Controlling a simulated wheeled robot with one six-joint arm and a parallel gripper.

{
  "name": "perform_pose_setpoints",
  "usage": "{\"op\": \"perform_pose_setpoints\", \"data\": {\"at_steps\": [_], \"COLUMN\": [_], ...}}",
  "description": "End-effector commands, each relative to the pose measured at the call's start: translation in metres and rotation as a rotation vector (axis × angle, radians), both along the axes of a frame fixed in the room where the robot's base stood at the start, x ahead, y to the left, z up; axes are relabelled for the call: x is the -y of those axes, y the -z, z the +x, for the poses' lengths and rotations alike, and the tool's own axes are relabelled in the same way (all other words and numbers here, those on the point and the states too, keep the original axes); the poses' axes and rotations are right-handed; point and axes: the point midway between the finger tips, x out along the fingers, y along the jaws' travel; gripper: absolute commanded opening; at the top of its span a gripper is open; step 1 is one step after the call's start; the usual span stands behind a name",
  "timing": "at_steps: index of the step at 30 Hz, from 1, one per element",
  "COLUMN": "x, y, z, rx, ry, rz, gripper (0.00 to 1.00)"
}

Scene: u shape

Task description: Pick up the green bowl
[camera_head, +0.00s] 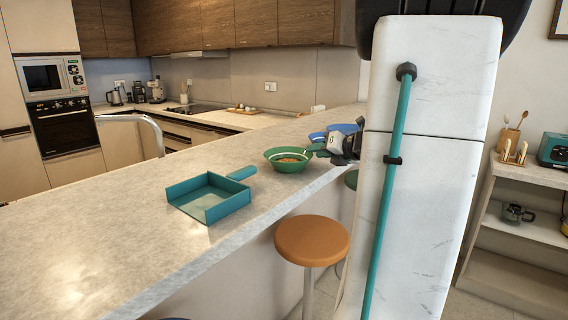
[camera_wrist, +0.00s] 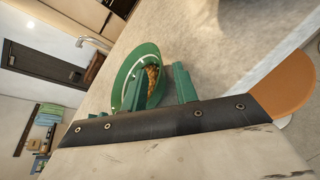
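The green bowl (camera_head: 287,164) stands upright on the counter, with brown food inside and a light band around its inner wall. In the wrist view the bowl (camera_wrist: 128,77) lies ahead of my gripper. My gripper (camera_head: 316,149) is at the bowl's right rim in the head view. In the wrist view my gripper's (camera_wrist: 166,78) two green fingers are apart. The left finger overlaps the bowl and the right one is just outside its rim. Whether either finger touches the bowl cannot be told.
A teal square dustpan-like tray (camera_head: 208,199) lies on the counter (camera_head: 110,230) left of the bowl. An orange stool (camera_head: 312,240) stands in front of the counter. The counter's left part is clear.

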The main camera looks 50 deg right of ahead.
Motion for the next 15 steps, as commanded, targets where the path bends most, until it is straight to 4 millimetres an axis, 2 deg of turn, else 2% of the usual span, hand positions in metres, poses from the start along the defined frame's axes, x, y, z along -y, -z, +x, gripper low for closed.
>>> {"op": "perform_pose_setpoints", "data": {"at_steps": [7, 15], "x": [0.003, 0.003], "y": [0.010, 0.012], "z": [0.036, 0.044], "rx": [0.000, 0.000], "ry": [-0.005, -0.005], "rz": [0.000, -0.002], "gripper": [0.29, 0.29]}}
